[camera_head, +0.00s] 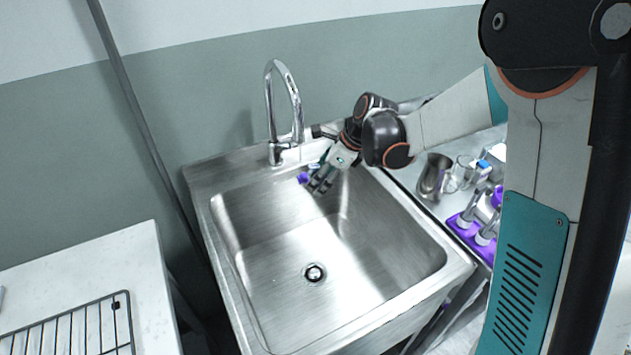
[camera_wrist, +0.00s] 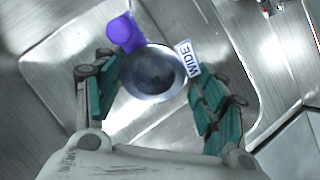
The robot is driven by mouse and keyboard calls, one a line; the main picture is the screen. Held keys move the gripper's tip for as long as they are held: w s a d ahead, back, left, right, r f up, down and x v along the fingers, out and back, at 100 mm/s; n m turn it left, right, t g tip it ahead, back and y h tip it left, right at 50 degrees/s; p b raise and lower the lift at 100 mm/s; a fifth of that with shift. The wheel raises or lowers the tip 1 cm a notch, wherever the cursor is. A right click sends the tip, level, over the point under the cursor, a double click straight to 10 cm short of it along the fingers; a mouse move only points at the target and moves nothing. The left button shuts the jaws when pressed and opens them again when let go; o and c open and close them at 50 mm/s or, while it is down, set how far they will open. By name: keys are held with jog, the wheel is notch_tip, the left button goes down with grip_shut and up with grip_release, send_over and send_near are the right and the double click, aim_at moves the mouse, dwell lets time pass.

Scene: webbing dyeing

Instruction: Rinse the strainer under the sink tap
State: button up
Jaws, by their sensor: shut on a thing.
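The strainer (camera_wrist: 153,73) shows in the wrist view as a round dark metal bowl with a bright rim, a purple handle (camera_wrist: 124,33) and a white tag reading WIDE (camera_wrist: 187,58). My gripper (camera_wrist: 154,66) is shut on it, with teal fingers on both sides of the bowl. In the head view my gripper (camera_head: 320,182) is over the back of the steel sink (camera_head: 270,250), and mostly hides the strainer; only a purple bit (camera_head: 303,178) shows. The chrome tap (camera_head: 270,105) stands at the sink's back edge, left of my gripper. No water is visible.
Right of the sink, a counter holds a metal jug (camera_head: 434,176), glassware and a purple rack (camera_head: 470,232) with several items. A white table (camera_head: 130,262) with a wire rack (camera_head: 75,325) stands at left. The sink basin, with its drain (camera_head: 314,273), looks empty.

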jog(key=shift+w+d, duration=0.1)
jog(key=shift+w, duration=0.05)
jog(key=shift+w+d, duration=0.2)
jog(key=shift+w, duration=0.25)
jog(key=s+d, duration=0.4)
jog(key=d, duration=0.3)
dwell(0.9)
dwell(1.1)
jog(key=s+d+r+p, duration=0.2)
jog(key=d+r, duration=0.2)
jog(key=shift+s+d, duration=0.15)
jog(key=shift+d, duration=0.05)
dwell(0.4)
jog(key=shift+f, duration=0.1)
dwell(0.5)
